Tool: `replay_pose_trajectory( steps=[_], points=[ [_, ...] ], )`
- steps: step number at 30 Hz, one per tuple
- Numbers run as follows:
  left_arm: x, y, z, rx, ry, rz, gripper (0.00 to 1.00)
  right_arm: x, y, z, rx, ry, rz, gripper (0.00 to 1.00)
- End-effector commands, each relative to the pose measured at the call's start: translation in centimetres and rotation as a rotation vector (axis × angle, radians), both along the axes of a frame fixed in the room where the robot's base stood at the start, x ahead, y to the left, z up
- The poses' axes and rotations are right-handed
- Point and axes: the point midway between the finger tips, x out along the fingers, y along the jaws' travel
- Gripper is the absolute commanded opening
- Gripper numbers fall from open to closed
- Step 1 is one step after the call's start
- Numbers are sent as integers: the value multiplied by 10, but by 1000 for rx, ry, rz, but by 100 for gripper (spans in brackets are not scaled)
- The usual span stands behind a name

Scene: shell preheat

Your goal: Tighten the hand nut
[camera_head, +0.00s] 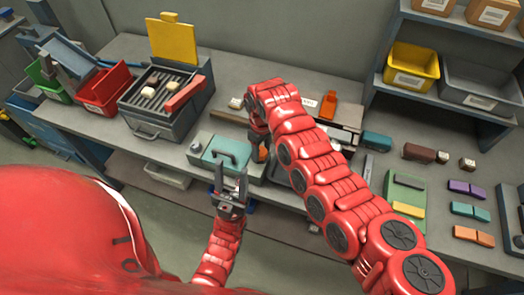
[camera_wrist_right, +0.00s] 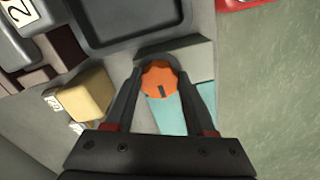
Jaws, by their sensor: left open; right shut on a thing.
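An orange scalloped knob, the hand nut (camera_wrist_right: 160,80), shows in the right wrist view between the fingers of my right gripper (camera_wrist_right: 158,74). It has a dark mark on its face. In the head view only a bit of the orange nut (camera_head: 262,154) shows below my right gripper (camera_head: 258,143), which is largely hidden by its arm. The right gripper is shut on the nut. The nut sits by a grey and teal fixture (camera_head: 205,158) on the bench. My left gripper (camera_head: 230,180) is open and empty in front of this fixture, fingers pointing toward the bench.
A grey box (camera_head: 165,118) with slots and an upright yellow plate stands left, beside a red bin (camera_head: 102,90). A pale yellow block (camera_wrist_right: 86,95) lies near the nut in the wrist view. Small coloured blocks lie on the right bench. Shelves with a yellow bin (camera_head: 411,66) stand behind.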

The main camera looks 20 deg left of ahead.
Motion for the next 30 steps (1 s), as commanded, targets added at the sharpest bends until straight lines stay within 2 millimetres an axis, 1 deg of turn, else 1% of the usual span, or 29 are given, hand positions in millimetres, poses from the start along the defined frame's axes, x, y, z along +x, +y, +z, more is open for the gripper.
replay_pose_trajectory(
  steps=[7, 19, 20, 24, 25, 30],
  points=[
    [0, 0, -4, 0, 0, 0, 50, 0, 1, 0, 2, -1, -46, 0],
    [0, 0, -4, 0, 0, 0, 50, 0, 0, 0, 1, -1, -51, 0],
    [0, 0, -4, 0, 0, 0, 50, 0, 0, 0, 1, -1, -51, 58],
    [0, 0, -4, 0, 0, 0, 50, 0, 0, 0, 1, 0, -50, 84],
    [0, 0, -4, 0, 0, 0, 50, 0, 0, 0, 1, 0, -50, 85],
    [0, 0, -4, 0, 0, 0, 50, 0, 0, 0, 0, 0, -50, 85]
  ],
)
